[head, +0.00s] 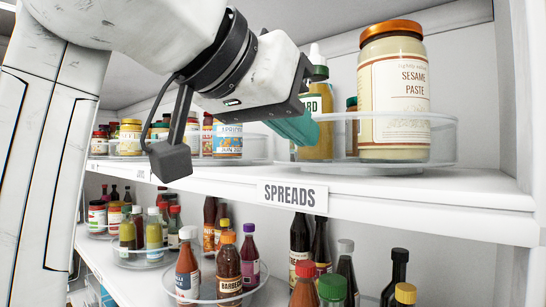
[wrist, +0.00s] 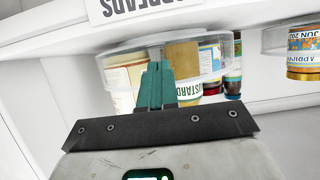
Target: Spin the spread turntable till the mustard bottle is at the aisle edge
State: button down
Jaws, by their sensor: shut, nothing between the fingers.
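The spread turntable (head: 440,150), a clear round tray with a raised rim, stands on the upper shelf above the SPREADS label. The mustard bottle (head: 322,140) stands on its left part, yellow with a green cap, partly hidden by my gripper. A large sesame paste jar (head: 394,95) with an orange lid stands on its front right. My gripper (head: 298,130) has teal fingers, shut and empty, at the turntable's left rim. The upside-down wrist view shows the fingers (wrist: 156,62) over the clear rim, beside the mustard bottle (wrist: 183,62). I cannot tell if they touch it.
A second turntable with an apricot jar (head: 228,140) and others stands to the left on the same shelf. The shelf below holds several sauce bottles (head: 228,268) on turntables. A white side wall (head: 517,80) bounds the right.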

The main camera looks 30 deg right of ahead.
jog(key=shift+s+d+b, duration=0.15)
jog(key=shift+s+d, duration=0.2)
jog(key=shift+s, duration=0.2)
jog(key=shift+s+d+b, duration=0.15)
jog(key=shift+s+d, duration=0.2)
jog(key=shift+s, duration=0.2)
jog(key=shift+a, duration=0.1)
jog(key=shift+s+a+p, duration=0.15)
jog(key=shift+s+a, duration=0.3)
jog(key=shift+a, duration=0.3)
jog(key=shift+s+a+p, duration=0.15)
jog(key=shift+s+a, duration=0.25)
jog(key=shift+a, duration=0.3)
jog(key=p+v, duration=0.3)
jog(key=v, duration=0.7)
jog(key=shift+a+r, duration=0.2)
jog(key=shift+a, duration=0.15)
